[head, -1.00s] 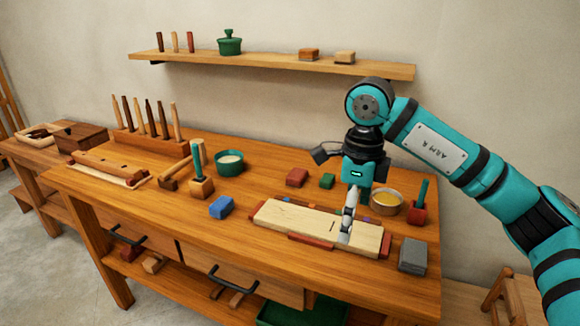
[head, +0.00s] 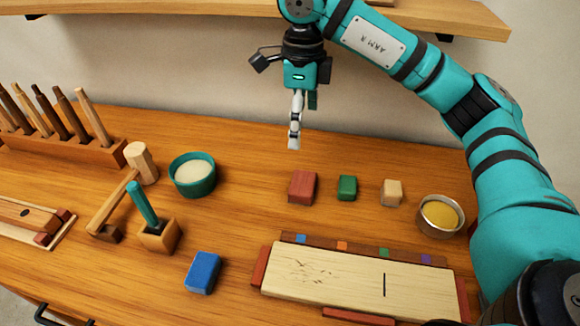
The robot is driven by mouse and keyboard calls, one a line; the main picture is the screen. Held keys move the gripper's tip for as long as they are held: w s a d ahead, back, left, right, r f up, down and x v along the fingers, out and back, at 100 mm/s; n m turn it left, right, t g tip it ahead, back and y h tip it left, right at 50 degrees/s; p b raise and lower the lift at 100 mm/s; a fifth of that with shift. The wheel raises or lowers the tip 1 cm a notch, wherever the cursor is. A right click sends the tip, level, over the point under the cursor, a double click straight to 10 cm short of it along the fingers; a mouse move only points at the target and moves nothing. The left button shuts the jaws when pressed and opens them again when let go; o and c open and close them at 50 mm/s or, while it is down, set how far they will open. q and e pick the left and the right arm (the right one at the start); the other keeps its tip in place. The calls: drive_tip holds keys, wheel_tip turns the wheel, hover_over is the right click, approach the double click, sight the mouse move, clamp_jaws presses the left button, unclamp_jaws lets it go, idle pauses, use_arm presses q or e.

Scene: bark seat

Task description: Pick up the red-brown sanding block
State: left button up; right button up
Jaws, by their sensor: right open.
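The red-brown sanding block (head: 302,187) lies on the wooden bench top in the head view, left of a green block (head: 347,188) and a pale beige block (head: 392,193). My right gripper (head: 296,140) is above and behind the red-brown block in the picture, pointing down, with nothing held. Its fingers are seen nearly edge-on and it is open. It is apart from the block. My left gripper is not in view.
A blue block (head: 203,272) and a pale board (head: 355,281) with red ends lie nearer. A teal bowl (head: 193,175), a metal bowl of yellow stuff (head: 440,214), a mallet (head: 118,195) and a tool rack (head: 75,146) stand around. A shelf (head: 420,17) runs above.

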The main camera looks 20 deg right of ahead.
approach(303, 182)
drive_tip(key=shift+w+a+p, duration=0.1)
drive_tip(key=shift+a+p, duration=0.05)
drive_tip(key=shift+p, duration=0.15)
drive_tip(key=f, duration=0.5)
drive_tip(key=shift+w, duration=0.2)
drive_tip(key=shift+f+p, duration=0.2)
drive_tip(key=shift+p, duration=0.1)
drive_tip(key=shift+s+f, duration=0.15)
drive_tip(key=shift+f, duration=0.25)
drive_tip(key=f, duration=0.1)
drive_tip(key=f+p, duration=0.1)
drive_tip(key=f, duration=0.1)
drive_tip(key=shift+s+d+f, duration=0.15)
drive_tip(key=shift+d+f, duration=0.05)
drive_tip(key=shift+f, duration=0.45)
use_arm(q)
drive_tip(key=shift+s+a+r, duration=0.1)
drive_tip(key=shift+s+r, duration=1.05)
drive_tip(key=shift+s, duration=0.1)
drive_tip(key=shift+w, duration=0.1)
use_arm(e)
drive_tip(key=c, duration=1.2)
